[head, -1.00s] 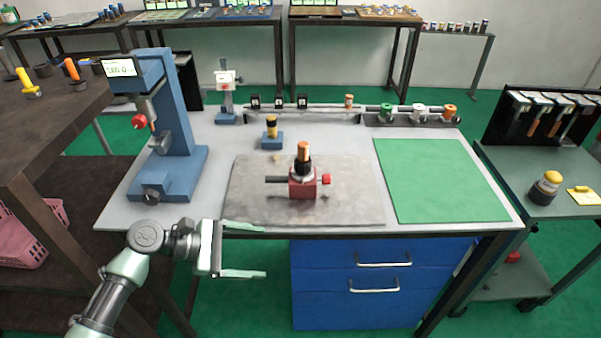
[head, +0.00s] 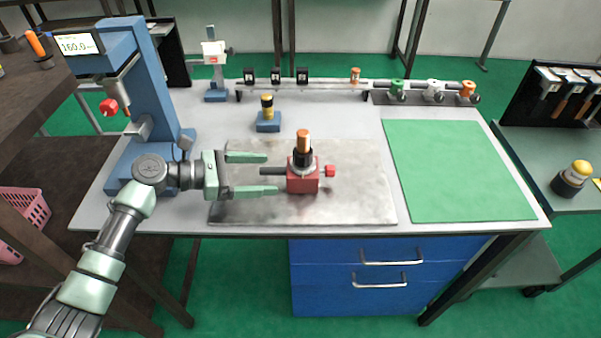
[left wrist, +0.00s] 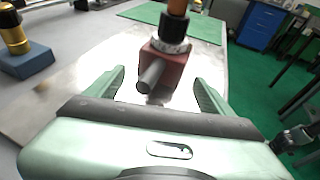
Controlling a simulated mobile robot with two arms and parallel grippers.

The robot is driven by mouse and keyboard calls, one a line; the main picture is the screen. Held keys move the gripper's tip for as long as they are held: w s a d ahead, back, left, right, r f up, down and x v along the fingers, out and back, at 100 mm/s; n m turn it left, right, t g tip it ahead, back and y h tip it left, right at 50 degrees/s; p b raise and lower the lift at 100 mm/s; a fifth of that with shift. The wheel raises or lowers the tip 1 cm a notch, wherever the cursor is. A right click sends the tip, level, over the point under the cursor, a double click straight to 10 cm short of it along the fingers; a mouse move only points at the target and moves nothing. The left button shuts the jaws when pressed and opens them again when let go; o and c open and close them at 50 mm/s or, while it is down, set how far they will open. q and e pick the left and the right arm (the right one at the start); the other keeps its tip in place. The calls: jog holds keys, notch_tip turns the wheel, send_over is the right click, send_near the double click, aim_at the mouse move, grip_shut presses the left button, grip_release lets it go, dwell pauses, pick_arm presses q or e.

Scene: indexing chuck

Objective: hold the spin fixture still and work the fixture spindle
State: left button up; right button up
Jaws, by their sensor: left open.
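The spin fixture (head: 303,183) is a red block with a grey dial collar, standing on the grey metal plate (head: 350,207). Its spindle (head: 303,142) rises upright from the top, black below and orange-brown above. A dark bar (head: 273,171) sticks out of its left side and a red knob (head: 330,171) out of its right. My left gripper (head: 268,174) is open and level, just left of the block, its fingers on either side of the bar. In the left wrist view the block (left wrist: 160,70) and the bar (left wrist: 151,76) lie ahead between the fingers, with nothing gripped. My right gripper is not in view.
A blue press (head: 150,90) with a display stands at the back left. A small blue block with a black-and-yellow plug (head: 267,114) sits behind the plate. A rail (head: 330,84) with fittings runs along the back. The green mat (head: 455,170) is clear.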

aim_at(271, 174)
pick_arm(q)
jog(key=x, duration=0.4)
jog(key=shift+w+d+p, duration=0.15)
jog(key=shift+d+p, duration=0.05)
jog(key=shift+p, duration=0.15)
jog(key=shift+w+d+f, duration=0.15)
jog(key=shift+d+f, duration=0.1)
jog(key=shift+d, duration=0.25)
jog(key=c, duration=1.2)
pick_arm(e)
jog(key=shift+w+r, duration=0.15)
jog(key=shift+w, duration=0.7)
pick_arm(q)
jog(key=shift+f, duration=0.15)
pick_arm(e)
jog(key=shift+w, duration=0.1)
